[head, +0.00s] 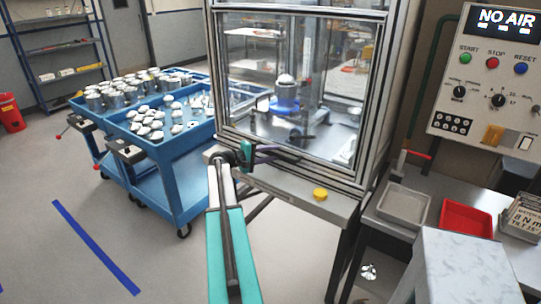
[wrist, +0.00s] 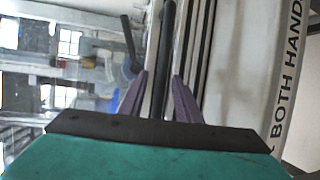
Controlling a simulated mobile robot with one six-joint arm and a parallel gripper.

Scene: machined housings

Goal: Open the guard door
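The guard door (head: 290,100) is a clear panel in a metal frame on the front of the machine enclosure. It appears lowered across the front. My gripper (head: 278,152) is at the lower left part of the door, close to its bottom frame. In the wrist view, my gripper's purple fingers (wrist: 159,85) are apart, with a dark bar (wrist: 167,40) running between them. Gaps show between the bar and both fingers, so it looks unclamped. Whether the bar lies fully between the fingertips or just beyond them I cannot tell.
A control panel (head: 490,85) at right shows "NO AIR". A yellow button (head: 320,193) sits on the ledge below the door. Blue carts (head: 165,165) with metal parts stand at left. A grey tray (head: 403,206) and red tray (head: 468,222) are at right. The floor at front left is free.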

